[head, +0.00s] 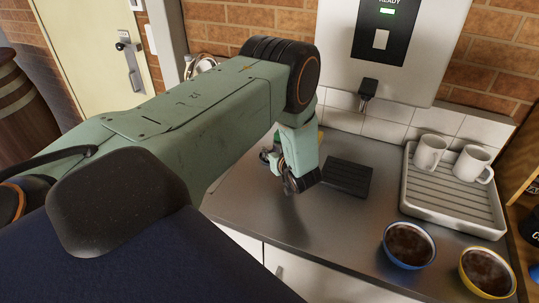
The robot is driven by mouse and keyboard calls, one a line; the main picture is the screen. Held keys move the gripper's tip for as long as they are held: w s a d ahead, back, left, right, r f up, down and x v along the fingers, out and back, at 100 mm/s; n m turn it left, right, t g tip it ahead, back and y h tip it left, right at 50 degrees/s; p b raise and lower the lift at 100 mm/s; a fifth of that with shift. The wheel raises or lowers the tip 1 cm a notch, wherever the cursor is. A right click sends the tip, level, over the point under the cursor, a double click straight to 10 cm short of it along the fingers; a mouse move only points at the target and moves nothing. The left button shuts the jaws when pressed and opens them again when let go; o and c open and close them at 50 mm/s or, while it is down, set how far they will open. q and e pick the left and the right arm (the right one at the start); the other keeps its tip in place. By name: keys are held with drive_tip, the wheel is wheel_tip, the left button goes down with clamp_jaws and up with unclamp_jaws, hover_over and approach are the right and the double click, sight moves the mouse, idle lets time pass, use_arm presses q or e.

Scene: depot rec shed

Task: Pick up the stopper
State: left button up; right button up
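I cannot make out a stopper in the head view; my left arm and gripper hide part of the steel counter (335,228). My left gripper (290,180) is low over the counter, left of a black ridged drip tray (347,177). It is seen from behind and partly covered by its own wrist, so its fingers and anything between them are unclear. A small bit of green and yellow shows beside the wrist, too hidden to name. My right gripper is not in view.
A white wall boiler (445,45) with a black tap (368,88) hangs above the drip tray. Two white mugs (430,152) stand on a ridged draining tray (455,207) at right. A blue bowl (408,245) and a yellow bowl (487,272) sit near the front edge.

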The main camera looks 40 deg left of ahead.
use_arm(q)
drive_tip(key=shift+w+d, duration=0.15)
drive_tip(key=shift+d, duration=0.05)
clamp_jaws()
drive_tip(key=shift+a, duration=0.15)
drive_tip(key=shift+r, duration=0.1)
